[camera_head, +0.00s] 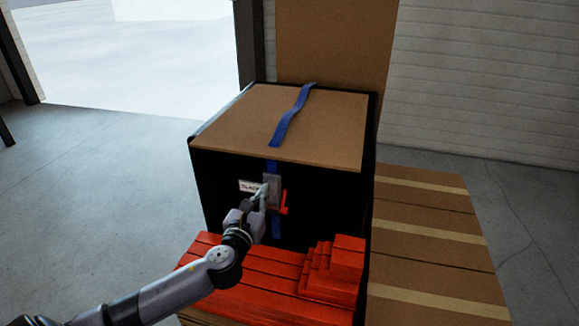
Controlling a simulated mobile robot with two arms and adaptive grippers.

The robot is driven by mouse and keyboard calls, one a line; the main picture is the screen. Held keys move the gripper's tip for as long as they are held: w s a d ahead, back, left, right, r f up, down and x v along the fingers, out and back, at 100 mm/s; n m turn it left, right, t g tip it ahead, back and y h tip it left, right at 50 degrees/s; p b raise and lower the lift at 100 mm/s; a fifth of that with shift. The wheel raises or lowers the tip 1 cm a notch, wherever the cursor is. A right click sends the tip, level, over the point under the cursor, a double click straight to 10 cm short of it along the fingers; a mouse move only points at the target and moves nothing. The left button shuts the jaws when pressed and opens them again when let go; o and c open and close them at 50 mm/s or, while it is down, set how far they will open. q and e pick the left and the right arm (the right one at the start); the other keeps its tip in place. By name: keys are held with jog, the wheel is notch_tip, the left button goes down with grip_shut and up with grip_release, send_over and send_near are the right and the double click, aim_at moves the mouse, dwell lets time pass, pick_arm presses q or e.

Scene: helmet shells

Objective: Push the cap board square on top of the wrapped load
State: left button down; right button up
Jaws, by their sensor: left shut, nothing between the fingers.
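The cap board (240,125) is a flat brown sheet lying on top of the black wrapped load (220,205). A narrow black strip of the load shows along the board's right edge, and a thin pale edge runs along its left side. A blue strap (291,118) crosses the board and runs down the load's front face. My left gripper (263,191) is shut and empty in front of that face, below the board's front edge. It overlaps a grey buckle (273,182) with a red handle (284,204); I cannot tell if they touch. My right gripper is out of view.
A white label (248,186) is on the load's front. Red stacked pieces (335,262) lie in front of the load. Brown cartons with pale tape (425,213) lie at the right. A tall brown panel (335,50) stands behind. Open floor (100,190) is at the left.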

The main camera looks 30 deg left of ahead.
pick_arm(q)
jog(key=x, duration=1.4)
jog(key=shift+p, duration=0.4)
jog(key=shift+w+r, duration=0.1)
